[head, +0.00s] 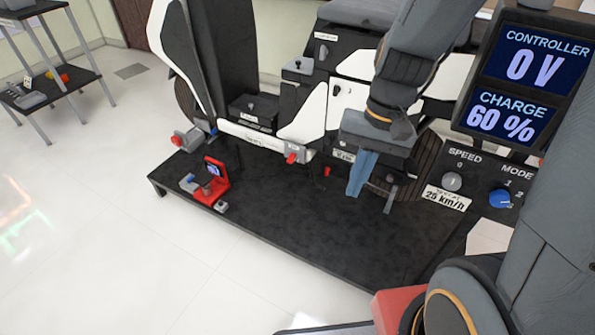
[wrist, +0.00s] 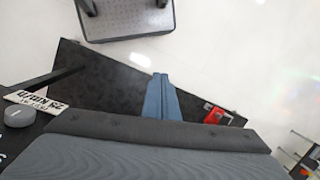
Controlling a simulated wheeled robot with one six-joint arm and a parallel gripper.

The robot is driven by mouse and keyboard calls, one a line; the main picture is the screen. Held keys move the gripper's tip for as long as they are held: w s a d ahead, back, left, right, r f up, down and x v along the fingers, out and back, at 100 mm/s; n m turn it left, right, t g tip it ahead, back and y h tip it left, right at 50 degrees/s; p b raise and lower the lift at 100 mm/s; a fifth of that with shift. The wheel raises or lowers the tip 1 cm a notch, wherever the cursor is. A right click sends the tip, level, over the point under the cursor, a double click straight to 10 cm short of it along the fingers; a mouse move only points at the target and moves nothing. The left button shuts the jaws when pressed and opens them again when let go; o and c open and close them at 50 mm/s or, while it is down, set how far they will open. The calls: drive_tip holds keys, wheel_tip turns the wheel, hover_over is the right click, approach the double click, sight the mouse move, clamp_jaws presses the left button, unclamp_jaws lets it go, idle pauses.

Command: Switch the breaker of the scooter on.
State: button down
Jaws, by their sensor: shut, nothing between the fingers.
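The scooter (head: 340,105), white and black, stands on a black platform (head: 290,225) in the head view. Small switches and knobs sit on its body: a grey box with a small toggle (head: 297,66), a red-tipped part (head: 291,158) on the lower side, and a red knob (head: 177,140) at the left end. I cannot tell which is the breaker; its label is not legible. My gripper (head: 356,190) points down in front of the scooter's right part, its blue fingers shut and empty. The fingers also show in the wrist view (wrist: 160,80), above the platform.
A display (head: 520,85) reads controller 0 V and charge 60 %. Below it are a grey speed knob (head: 452,181) and a blue mode knob (head: 499,198).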

drive_tip(key=w+a+f+m+y+b, duration=0.5)
drive_tip(key=w+f+b, duration=0.45)
drive_tip(key=f, duration=0.35)
drive_tip(key=m+t+y+b, duration=0.4)
drive_tip(key=m+t+b, duration=0.8)
drive_tip(key=b, duration=0.6)
approach(292, 158)
drive_tip(key=d+f+m+g, duration=0.1)
drive_tip(key=d+f, duration=0.2)
drive_tip(key=f, duration=0.2)
drive_tip(key=shift+s+d+f, duration=0.15)
drive_tip(key=shift+d+f, duration=0.05)
drive_tip(key=f+b+x, duration=0.1)
drive_tip(key=b+x, duration=0.3)
drive_tip(key=x, duration=0.6)
drive_tip(key=shift+s+a+r+b, duration=0.15)
drive_tip(key=shift+s+r, duration=0.1)
drive_tip(key=shift+r, duration=0.5)
drive_tip(key=shift+s+a+r+b, duration=0.15)
drive_tip(key=shift+s+r, duration=0.1)
drive_tip(key=shift+r, duration=0.45)
drive_tip(key=shift+s+a+r+b, duration=0.15)
drive_tip(key=shift+s+r, duration=0.1)
drive_tip(key=shift+r, duration=0.5)
